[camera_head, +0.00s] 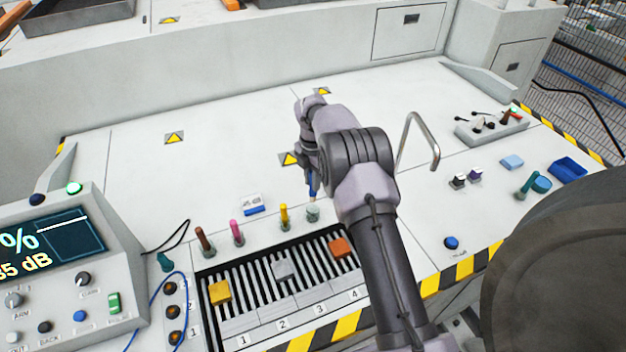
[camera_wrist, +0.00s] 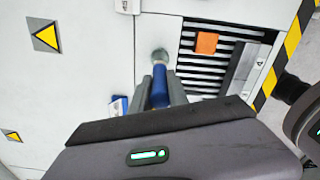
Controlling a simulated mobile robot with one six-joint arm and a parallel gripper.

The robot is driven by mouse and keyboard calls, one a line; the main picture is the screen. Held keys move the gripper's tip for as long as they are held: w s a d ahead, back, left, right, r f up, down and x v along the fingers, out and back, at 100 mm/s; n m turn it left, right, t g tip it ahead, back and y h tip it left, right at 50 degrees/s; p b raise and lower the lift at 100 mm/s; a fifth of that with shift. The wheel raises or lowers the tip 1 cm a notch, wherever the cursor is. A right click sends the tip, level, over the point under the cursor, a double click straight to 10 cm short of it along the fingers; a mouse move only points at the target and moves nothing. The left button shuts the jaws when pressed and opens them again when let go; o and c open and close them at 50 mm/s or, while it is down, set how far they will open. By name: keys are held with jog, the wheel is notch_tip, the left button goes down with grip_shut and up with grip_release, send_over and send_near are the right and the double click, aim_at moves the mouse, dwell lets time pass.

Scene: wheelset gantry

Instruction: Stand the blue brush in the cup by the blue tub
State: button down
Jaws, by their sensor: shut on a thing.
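My gripper (camera_wrist: 160,90) is shut on the blue brush (camera_wrist: 159,86), whose handle shows between the fingers in the wrist view. In the head view, the brush (camera_head: 313,187) hangs upright below my gripper. A small grey-green cup (camera_head: 313,213) stands just under it, at the right end of a row of coloured brushes. In the wrist view, this cup (camera_wrist: 160,56) lies just beyond the fingertips; I cannot tell whether the brush touches it.
Brown (camera_head: 203,240), pink (camera_head: 237,232) and yellow (camera_head: 284,214) brushes stand in the row behind a slotted rack (camera_head: 265,297). A blue-and-white block (camera_head: 252,206) lies behind them. A metal hoop (camera_head: 423,137) rises right of my arm. The table's back left is mostly clear.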

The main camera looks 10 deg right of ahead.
aim_at(313, 196)
notch_tip(313, 196, down, 4)
jog(key=b, duration=0.2)
jog(key=shift+r+b, duration=0.2)
jog(key=shift+b, duration=0.1)
jog(key=shift+f+b, duration=0.75)
jog(key=shift+f, duration=1.35)
jog(key=c, duration=1.2)
grip_release()
jog(key=shift+r, duration=0.15)
notch_tip(313, 196, up, 17)
jog(key=p, duration=0.5)
jog(key=shift+r, duration=0.1)
